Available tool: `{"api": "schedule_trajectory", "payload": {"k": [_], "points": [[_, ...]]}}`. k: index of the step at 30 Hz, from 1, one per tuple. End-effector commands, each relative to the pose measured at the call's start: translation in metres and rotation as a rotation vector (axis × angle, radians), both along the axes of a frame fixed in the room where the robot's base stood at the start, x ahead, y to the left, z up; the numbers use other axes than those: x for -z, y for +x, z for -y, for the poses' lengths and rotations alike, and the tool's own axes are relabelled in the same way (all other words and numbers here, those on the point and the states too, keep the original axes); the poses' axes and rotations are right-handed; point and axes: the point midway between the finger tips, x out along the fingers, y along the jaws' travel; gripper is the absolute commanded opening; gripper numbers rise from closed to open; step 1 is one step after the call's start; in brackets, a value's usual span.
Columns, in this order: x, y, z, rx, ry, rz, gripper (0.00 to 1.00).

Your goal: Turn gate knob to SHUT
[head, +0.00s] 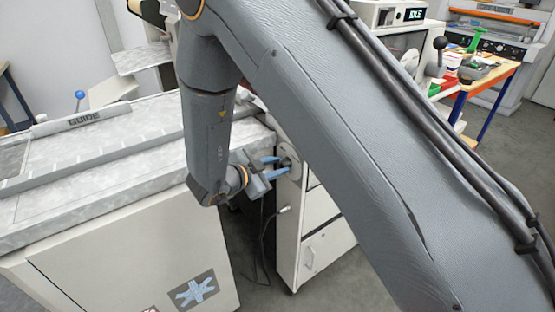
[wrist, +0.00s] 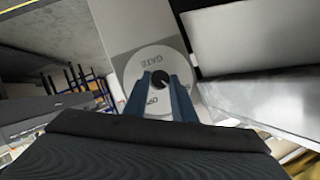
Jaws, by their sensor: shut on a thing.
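The gate knob (wrist: 159,80) is a small dark knob at the middle of a round pale dial (wrist: 138,66) on a light panel. No SHUT mark can be made out; my fingers cover part of the dial. My gripper (wrist: 166,88) has its two blue fingers closed on the knob from both sides. In the head view my gripper (head: 279,166) reaches right to the knob (head: 286,162) on the side of a white cabinet.
A long grey-topped bench (head: 110,165) marked GUIDE stands left of my gripper. The white cabinet (head: 318,210) has drawers below the dial, and a loose cable (head: 265,225) hangs in the gap. A cluttered workbench (head: 485,75) stands at the back right.

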Motion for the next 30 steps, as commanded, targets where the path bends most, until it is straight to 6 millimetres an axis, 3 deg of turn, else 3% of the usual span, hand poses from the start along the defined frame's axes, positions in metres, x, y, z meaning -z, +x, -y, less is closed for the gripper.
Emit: {"api": "schedule_trajectory", "payload": {"k": [13, 30], "points": [[-0.003, 0.0024, -0.0018, 0.0, -0.149, -0.219, 0.01], [-0.0017, 0.0032, -0.0021, 0.0, -0.18, -0.264, 0.01]]}}
